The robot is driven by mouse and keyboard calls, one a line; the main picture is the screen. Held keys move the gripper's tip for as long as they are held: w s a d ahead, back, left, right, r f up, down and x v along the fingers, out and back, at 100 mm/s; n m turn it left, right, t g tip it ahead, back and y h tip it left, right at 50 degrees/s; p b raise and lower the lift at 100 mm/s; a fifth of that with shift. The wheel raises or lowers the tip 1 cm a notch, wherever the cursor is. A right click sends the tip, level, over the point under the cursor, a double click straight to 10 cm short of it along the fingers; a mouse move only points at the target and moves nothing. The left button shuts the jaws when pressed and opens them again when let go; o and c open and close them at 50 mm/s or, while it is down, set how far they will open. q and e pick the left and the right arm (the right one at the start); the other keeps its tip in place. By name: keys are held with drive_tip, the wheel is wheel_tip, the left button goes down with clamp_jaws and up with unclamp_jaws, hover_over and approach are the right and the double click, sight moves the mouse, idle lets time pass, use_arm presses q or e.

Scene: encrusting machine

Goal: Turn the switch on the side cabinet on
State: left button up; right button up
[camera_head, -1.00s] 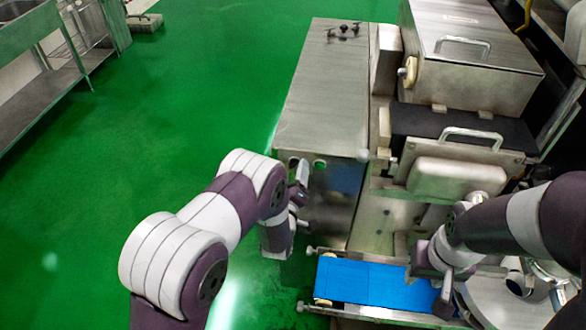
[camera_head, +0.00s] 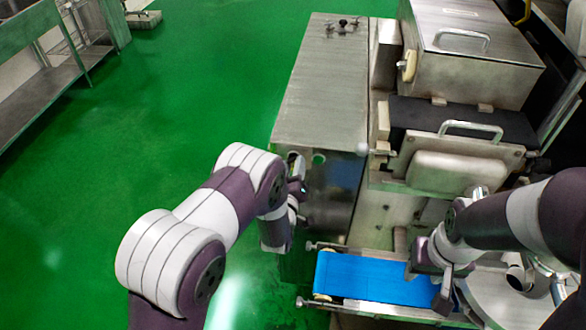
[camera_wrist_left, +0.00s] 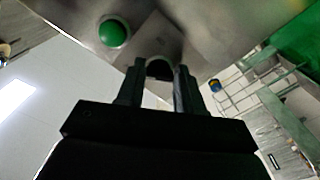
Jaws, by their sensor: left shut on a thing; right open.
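The side cabinet (camera_head: 320,95) is a tall steel box left of the machine. A round green button (camera_head: 318,160) is on its front face; the button also shows in the left wrist view (camera_wrist_left: 112,33). My left gripper (camera_head: 298,184) is at this face, left of the button. In the left wrist view my left gripper (camera_wrist_left: 159,78) is shut on the switch (camera_wrist_left: 158,63), which is mostly hidden between the fingers. The knob's exact angle cannot be told. My right gripper (camera_head: 446,290) is open and empty above the right end of the blue belt.
The blue conveyor belt (camera_head: 365,280) runs low in front of the cabinet. The steel hopper (camera_head: 475,60) and a lid with a handle (camera_head: 465,160) stand to the right. Green floor (camera_head: 190,80) is clear to the left, with a steel rack (camera_head: 45,85) at the far left.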

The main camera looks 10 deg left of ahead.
use_arm(q)
drive_tip(key=m+b, duration=0.1)
drive_tip(key=m, duration=0.3)
drive_tip(key=m+b, duration=0.2)
drive_tip(key=m, duration=0.2)
drive_tip(key=m+b, duration=0.2)
drive_tip(key=m, duration=0.2)
drive_tip(key=shift+a+r, duration=0.1)
drive_tip(key=shift+a, duration=0.2)
drive_tip(key=shift+r+m+b, duration=0.15)
drive_tip(key=shift+m+b, duration=0.6)
drive_tip(key=shift+m, duration=1.35)
drive_tip(key=shift+w, duration=0.1)
drive_tip(key=o, duration=1)
drive_tip(key=shift+o, duration=0.2)
